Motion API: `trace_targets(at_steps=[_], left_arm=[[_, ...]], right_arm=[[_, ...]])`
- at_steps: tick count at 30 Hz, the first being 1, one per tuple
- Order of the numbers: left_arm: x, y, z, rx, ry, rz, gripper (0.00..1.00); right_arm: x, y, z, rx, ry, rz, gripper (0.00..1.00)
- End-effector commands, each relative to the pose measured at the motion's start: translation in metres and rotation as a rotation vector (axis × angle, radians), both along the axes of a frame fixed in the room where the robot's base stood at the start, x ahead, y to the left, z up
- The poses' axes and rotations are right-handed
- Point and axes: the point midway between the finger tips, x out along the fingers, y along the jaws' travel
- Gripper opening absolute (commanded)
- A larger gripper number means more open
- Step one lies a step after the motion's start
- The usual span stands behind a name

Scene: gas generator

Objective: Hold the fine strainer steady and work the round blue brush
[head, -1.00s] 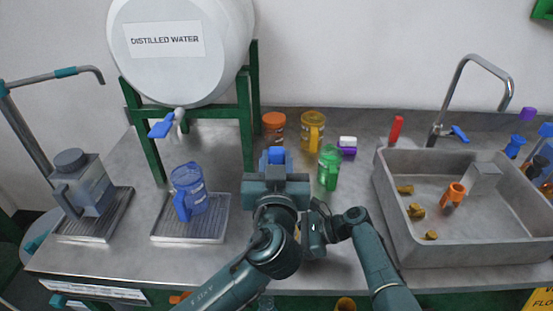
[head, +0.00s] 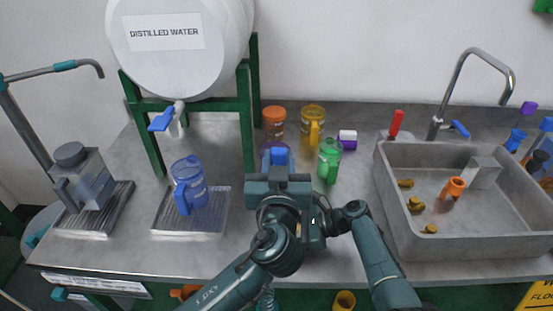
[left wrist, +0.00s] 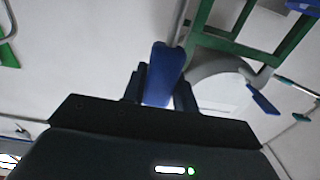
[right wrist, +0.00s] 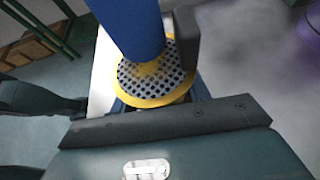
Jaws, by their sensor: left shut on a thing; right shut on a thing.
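The round blue brush (left wrist: 165,72) is held between the fingers of my left gripper (left wrist: 160,88). Its blue top also shows above my left gripper (head: 278,170) in the head view. In the right wrist view the blue brush (right wrist: 130,25) comes down from the top, its yellowish bristles at the fine strainer (right wrist: 128,90). The strainer is a perforated disc with a yellow rim. My right gripper (right wrist: 120,90) is shut on the strainer. In the head view, my left gripper and wrist hide the strainer and most of the right gripper.
A blue jug (head: 188,182) stands on a drip tray (head: 165,222) at left. Orange (head: 274,118), yellow (head: 312,120) and green (head: 330,158) containers stand behind the grippers. A grey sink (head: 405,235) is at right. The worktop's front middle is crossed by my arms.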

Motion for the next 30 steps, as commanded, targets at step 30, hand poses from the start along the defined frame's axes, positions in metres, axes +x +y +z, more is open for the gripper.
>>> trace_targets(at_steps=[30], left_arm=[[-0.001, -0.004, 0.001, 0.000, 0.000, -0.001, 0.06]], right_arm=[[0.000, 0.000, 0.000, 0.000, 0.000, 0.000, 0.32]])
